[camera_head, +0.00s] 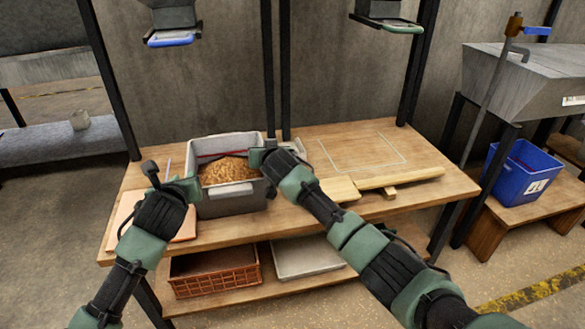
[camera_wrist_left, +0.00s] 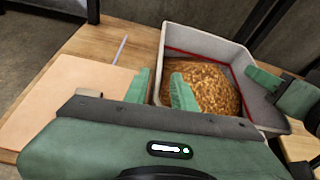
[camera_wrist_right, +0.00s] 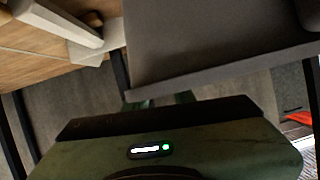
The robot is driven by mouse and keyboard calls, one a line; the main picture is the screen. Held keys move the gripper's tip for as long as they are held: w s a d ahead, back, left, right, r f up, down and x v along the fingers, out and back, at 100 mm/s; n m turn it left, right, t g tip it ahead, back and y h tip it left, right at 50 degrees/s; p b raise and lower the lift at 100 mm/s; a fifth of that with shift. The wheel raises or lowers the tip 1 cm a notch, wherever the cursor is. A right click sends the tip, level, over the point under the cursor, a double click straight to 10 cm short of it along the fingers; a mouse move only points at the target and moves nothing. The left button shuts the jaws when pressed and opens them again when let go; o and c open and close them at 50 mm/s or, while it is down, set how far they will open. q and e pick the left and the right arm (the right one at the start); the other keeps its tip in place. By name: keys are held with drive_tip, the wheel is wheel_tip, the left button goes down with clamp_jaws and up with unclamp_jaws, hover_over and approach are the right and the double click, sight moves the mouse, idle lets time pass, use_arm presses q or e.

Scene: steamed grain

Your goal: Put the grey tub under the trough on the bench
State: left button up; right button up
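The grey tub (camera_head: 229,203) stands on the wooden bench at its left half, holding a heap of brown grain (camera_wrist_left: 205,82) with a red line on its inner wall. My left gripper (camera_head: 172,180) is at the tub's left side. In the left wrist view its fingers (camera_wrist_left: 162,88) are apart, one on each side of the tub's wall. My right gripper (camera_head: 264,157) is at the tub's right side. In the right wrist view its fingertips (camera_wrist_right: 160,100) are mostly hidden by a dark grey surface. A grey trough (camera_head: 530,85) stands on a frame at the right.
A blue bin (camera_head: 518,168) sits on a low wooden bench (camera_head: 520,208) below the trough. Boards (camera_head: 400,178) lie on the main bench beside a clear outlined area (camera_head: 363,152). A brown crate (camera_head: 213,272) and a pale tray (camera_head: 303,258) are on the lower shelf. Hoppers hang above.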

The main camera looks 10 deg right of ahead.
drive_tip(key=shift+s, duration=0.1)
use_arm(q)
drive_tip(key=v, duration=0.6)
use_arm(e)
drive_tip(key=v, duration=1.2)
drive_tip(key=shift+d, duration=0.1)
